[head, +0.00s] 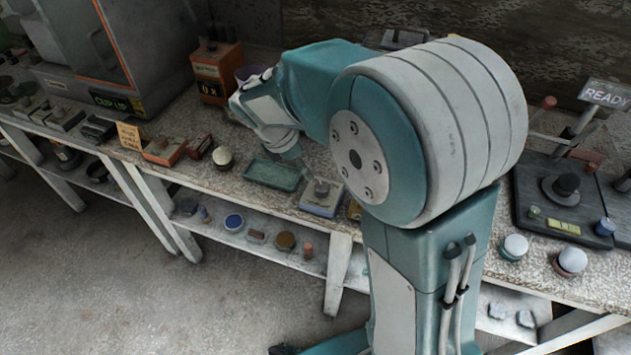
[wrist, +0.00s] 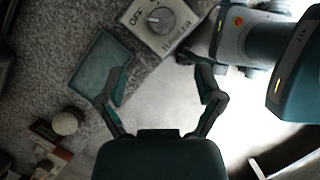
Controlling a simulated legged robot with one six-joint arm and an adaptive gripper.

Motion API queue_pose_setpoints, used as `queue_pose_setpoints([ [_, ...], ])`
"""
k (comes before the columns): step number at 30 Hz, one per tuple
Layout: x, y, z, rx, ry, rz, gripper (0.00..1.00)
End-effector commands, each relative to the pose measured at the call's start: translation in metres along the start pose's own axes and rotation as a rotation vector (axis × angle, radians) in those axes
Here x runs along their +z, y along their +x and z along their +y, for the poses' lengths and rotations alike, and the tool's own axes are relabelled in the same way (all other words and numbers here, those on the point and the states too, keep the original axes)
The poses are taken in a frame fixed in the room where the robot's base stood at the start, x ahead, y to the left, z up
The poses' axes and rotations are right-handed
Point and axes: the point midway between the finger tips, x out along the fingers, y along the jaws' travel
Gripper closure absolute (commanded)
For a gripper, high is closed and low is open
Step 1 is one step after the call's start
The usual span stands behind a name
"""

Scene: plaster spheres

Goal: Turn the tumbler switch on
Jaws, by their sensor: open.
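The tumbler switch (wrist: 159,22) is a pale grey box with a round dark-grey knob at the top of the wrist view. "OFF" is printed left of the knob and a partly readable "TUMBLER" below it. Which mark the knob points to is too small to tell. In the head view the switch (head: 322,198) sits near the front edge of the speckled bench, just below my arm's end. My gripper (wrist: 163,88) is open and empty, with its two dark fingers apart. The switch lies beyond the fingertips in the wrist view, not between them.
A shallow teal tray (head: 272,173) lies left of the switch. A cream ball on a dark base (head: 223,158) and red-brown boxes (head: 165,151) stand farther left. A dark board with a "READY" sign (head: 606,95) is at right. A lower shelf (head: 190,222) holds small items.

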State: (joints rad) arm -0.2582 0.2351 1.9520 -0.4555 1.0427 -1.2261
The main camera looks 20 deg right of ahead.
Motion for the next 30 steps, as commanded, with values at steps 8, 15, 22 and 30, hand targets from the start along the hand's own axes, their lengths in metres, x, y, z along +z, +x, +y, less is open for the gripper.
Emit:
queue_pose_setpoints([
  [8, 0.000, 0.048, -0.001, -0.007, 0.004, 0.000, 0.14],
  [15, -0.002, 0.087, -0.001, -0.005, 0.005, -0.002, 0.14],
  [22, -0.001, 0.102, -0.001, -0.001, 0.005, -0.001, 0.14],
  [30, -0.001, 0.102, -0.001, -0.001, 0.006, -0.001, 0.32],
])
